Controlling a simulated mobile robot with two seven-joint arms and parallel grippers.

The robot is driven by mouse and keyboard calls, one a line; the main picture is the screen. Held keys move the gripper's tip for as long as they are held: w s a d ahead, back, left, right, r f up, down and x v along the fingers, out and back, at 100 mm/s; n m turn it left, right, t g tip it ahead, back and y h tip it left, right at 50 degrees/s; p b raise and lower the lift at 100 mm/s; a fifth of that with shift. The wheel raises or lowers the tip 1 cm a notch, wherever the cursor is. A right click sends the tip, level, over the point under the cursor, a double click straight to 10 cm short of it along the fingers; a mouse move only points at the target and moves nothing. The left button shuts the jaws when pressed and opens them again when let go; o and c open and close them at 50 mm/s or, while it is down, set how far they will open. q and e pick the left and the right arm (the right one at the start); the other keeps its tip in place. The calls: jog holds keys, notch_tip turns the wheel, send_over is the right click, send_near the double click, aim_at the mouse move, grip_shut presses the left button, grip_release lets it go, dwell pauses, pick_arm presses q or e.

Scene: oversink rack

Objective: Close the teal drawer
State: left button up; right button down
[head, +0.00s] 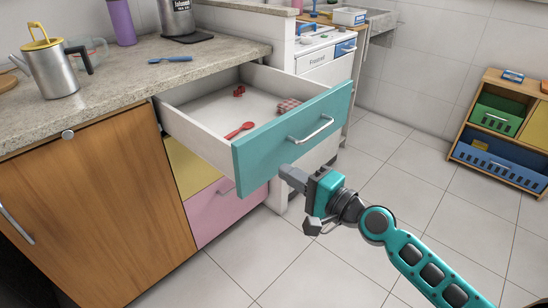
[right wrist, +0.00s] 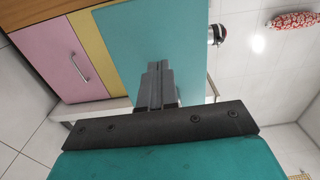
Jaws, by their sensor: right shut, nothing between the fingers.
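The teal drawer (head: 262,153) is pulled well out of the counter in the head view, its metal handle (head: 311,131) on the front. Inside lie a red spoon (head: 240,131), a small red item (head: 239,91) and a checkered cloth (head: 288,106). My right gripper (head: 285,173) is shut and empty, at the lower part of the drawer front, below the handle. In the right wrist view its fingers (right wrist: 154,75) overlap the teal front (right wrist: 165,35); whether they touch it, I cannot tell. My left gripper is not in view.
Below the drawer are a yellow drawer (head: 190,165) and a pink drawer (head: 222,207), both shut. The counter (head: 120,78) holds a kettle (head: 50,70) and a blue utensil (head: 170,60). A low shelf (head: 500,130) stands at right. The tiled floor between is clear.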

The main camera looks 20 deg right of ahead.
aim_at(264, 159)
pick_arm(q)
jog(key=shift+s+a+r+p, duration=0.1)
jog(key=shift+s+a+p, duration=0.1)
jog(key=shift+p, duration=0.1)
pick_arm(e)
jog(key=shift+x, duration=2.4)
